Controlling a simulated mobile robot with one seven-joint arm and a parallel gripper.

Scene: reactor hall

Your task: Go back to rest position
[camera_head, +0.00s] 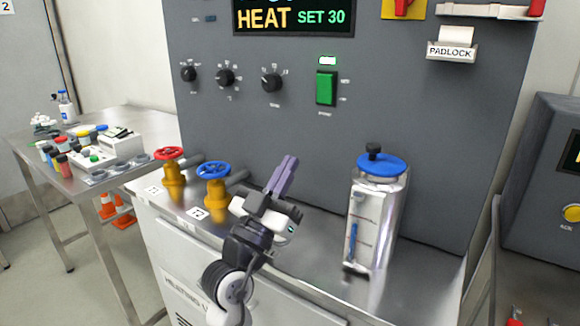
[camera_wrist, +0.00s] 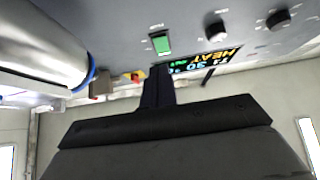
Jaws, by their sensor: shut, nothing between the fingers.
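My gripper (camera_head: 285,176) is shut and empty. It is raised above the metal bench in front of the grey control panel, between the blue valve and the steel vessel. Its closed purple-grey fingers point up towards the panel and also show in the wrist view (camera_wrist: 158,86). The gripper touches nothing that I can see.
The steel vessel (camera_head: 376,215) with a blue lid stands right of my gripper. The red-wheel valve (camera_head: 170,154) and blue-wheel valve (camera_head: 216,170) are to the left. The panel has a green switch (camera_head: 326,88) and dark knobs. A side table (camera_head: 140,172) holds bottles.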

